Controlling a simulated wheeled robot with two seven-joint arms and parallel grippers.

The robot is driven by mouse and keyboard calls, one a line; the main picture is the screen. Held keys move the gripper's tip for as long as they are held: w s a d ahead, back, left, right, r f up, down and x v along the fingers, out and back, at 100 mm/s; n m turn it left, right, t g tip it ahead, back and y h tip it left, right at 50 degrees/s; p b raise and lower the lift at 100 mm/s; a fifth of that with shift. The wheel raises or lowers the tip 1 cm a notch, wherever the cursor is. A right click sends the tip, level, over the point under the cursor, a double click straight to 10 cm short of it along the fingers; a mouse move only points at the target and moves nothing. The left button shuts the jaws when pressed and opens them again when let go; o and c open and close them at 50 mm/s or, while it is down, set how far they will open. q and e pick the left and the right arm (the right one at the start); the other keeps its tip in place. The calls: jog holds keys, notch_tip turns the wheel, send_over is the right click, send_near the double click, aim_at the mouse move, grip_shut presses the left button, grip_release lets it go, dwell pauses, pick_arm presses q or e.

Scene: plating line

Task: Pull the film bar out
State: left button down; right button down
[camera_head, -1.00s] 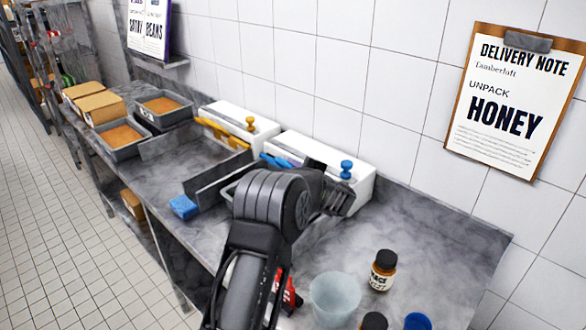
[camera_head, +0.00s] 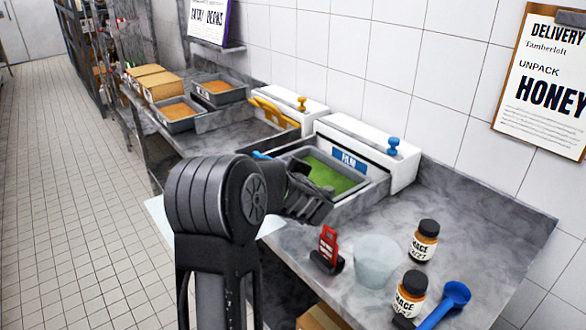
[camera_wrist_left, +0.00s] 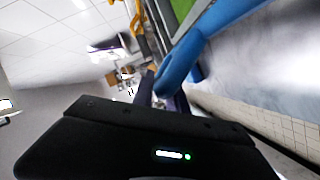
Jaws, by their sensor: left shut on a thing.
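A white film dispenser (camera_head: 365,150) with a blue knob and a blue FILM label stands against the wall. A grey tray (camera_head: 345,203) with a green filling sits in front of it. My left gripper (camera_head: 308,200) is over the tray's near side in the head view. A short piece of the blue film bar (camera_head: 262,155) shows behind my arm. In the left wrist view the blue bar (camera_wrist_left: 205,40) runs down to my left gripper (camera_wrist_left: 165,92), which is shut on it. My arm hides most of the bar. My right gripper is not in view.
A second dispenser (camera_head: 285,105) with yellow parts stands farther left. A red holder (camera_head: 328,245), translucent tub (camera_head: 377,262), brown jars (camera_head: 424,240) and blue scoop (camera_head: 447,300) occupy the near counter. Clear counter lies at right. A pale sheet (camera_head: 157,215) shows beside my arm.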

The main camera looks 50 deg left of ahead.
pick_arm(q)
jog(key=shift+s+a+f, duration=0.1)
jog(key=shift+s+f, duration=0.05)
jog(key=shift+s, duration=1.05)
jog(key=c, duration=1.4)
grip_release()
jog(key=shift+s, duration=0.15)
jog(key=shift+o, duration=0.4)
jog(key=b+v, duration=0.1)
jog(key=v, duration=0.6)
jog(key=shift+d+r, duration=0.2)
jog(key=shift+d, duration=0.2)
jog(key=shift+s, duration=0.15)
